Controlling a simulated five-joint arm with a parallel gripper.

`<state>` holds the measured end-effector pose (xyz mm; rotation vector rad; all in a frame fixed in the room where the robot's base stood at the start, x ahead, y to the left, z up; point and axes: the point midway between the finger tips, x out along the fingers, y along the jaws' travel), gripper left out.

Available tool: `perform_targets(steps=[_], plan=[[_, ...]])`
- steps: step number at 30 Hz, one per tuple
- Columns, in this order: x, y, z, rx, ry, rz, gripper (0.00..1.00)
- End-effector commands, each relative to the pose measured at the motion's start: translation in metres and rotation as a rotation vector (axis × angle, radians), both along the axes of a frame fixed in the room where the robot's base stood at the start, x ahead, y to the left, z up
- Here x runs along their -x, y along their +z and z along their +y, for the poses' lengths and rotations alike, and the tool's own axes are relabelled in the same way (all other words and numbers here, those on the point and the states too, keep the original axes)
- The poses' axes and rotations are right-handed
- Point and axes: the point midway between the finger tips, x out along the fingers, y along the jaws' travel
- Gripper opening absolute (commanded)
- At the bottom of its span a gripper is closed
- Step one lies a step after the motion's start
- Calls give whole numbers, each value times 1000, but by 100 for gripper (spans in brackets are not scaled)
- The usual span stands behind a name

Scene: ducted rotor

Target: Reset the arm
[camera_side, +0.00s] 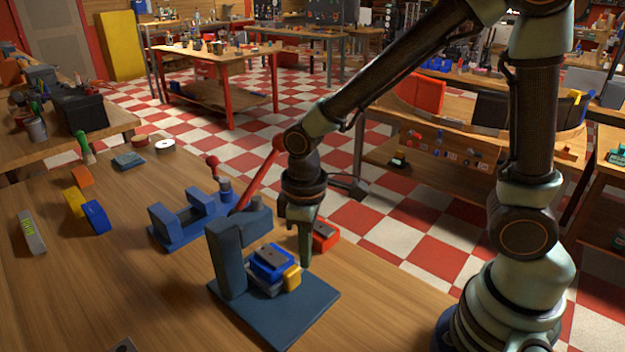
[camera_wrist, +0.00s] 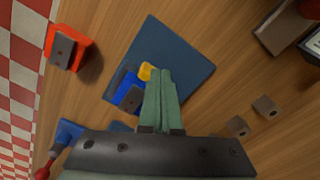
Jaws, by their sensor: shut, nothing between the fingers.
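My gripper (camera_side: 306,264) points down close beside the blue press-like stand (camera_side: 228,255), at the block in it. Its green fingers (camera_wrist: 158,76) are together with nothing between them. A blue block with a dark top (camera_side: 272,261) and a yellow piece (camera_side: 292,277) sit on the stand's flat blue base (camera_side: 275,322). In the wrist view the blue block (camera_wrist: 130,95) lies left of the fingers and the yellow piece (camera_wrist: 146,71) is by their tips. I cannot tell whether the fingers touch either.
A red block with a dark top (camera_side: 325,236) lies behind the stand. A blue vise-like fixture (camera_side: 178,230) with a red-knobbed lever stands left of it. Blue, yellow and orange blocks (camera_side: 95,217) lie further left. The wooden bench front left is mostly clear.

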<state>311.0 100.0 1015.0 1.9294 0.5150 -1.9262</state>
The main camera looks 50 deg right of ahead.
Motion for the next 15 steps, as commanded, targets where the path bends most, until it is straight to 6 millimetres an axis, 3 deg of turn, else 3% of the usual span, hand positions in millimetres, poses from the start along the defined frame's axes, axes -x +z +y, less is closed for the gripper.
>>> perform_targets(steps=[5, 15], plan=[[-3, 21, -11, -17, -55, -53, 0], [2, 100, -62, -83, -309, -288, 0]])
